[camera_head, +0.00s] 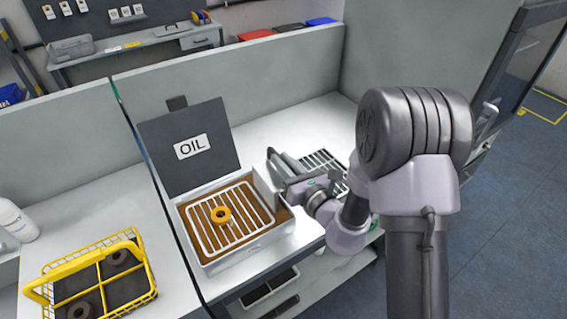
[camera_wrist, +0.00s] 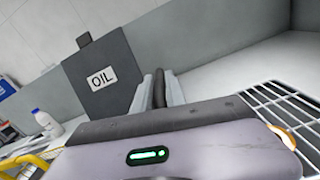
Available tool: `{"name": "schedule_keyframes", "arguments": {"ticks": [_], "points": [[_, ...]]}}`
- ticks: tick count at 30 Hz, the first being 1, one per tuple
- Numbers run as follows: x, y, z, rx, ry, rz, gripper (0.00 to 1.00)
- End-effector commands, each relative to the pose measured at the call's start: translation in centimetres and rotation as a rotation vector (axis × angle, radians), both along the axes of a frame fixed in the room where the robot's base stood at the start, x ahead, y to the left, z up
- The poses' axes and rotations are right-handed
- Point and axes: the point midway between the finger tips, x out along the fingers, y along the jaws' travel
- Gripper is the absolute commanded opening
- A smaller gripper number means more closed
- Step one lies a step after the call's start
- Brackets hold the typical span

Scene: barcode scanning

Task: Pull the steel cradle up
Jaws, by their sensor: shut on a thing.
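The steel cradle (camera_head: 205,232) is a pale wire grid in the open oil box (camera_head: 250,250), over brown oil. My gripper is shut on the cradle, but the grip point is mostly hidden by my own wrist.
The box's dark lid (camera_head: 190,150), marked OIL, stands open behind it. Another wire rack (camera_head: 325,160) lies to the right, partly behind my arm. A yellow basket (camera_head: 92,278) with dark round parts stands at the left. Grey partitions (camera_head: 240,85) close off the back.

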Motion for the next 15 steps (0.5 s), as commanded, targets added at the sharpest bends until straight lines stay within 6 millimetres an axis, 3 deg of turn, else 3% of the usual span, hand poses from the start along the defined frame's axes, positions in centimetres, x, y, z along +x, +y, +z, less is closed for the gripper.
{"name": "schedule_keyframes", "arguments": {"ticks": [1, 3, 11, 12, 15], "points": [[0.04, 0.05, 1.99, 0.002, -0.003, 0.000, 0.00], [0.04, 0.04, 2.59, 0.003, -0.003, 0.000, 0.00], [0.06, 0.04, 2.24, 0.003, -0.005, 0.000, 0.00], [0.06, 0.04, 2.23, 0.003, -0.005, 0.000, 0.20], [0.06, 0.04, 2.20, 0.003, -0.004, 0.000, 0.36]]}}
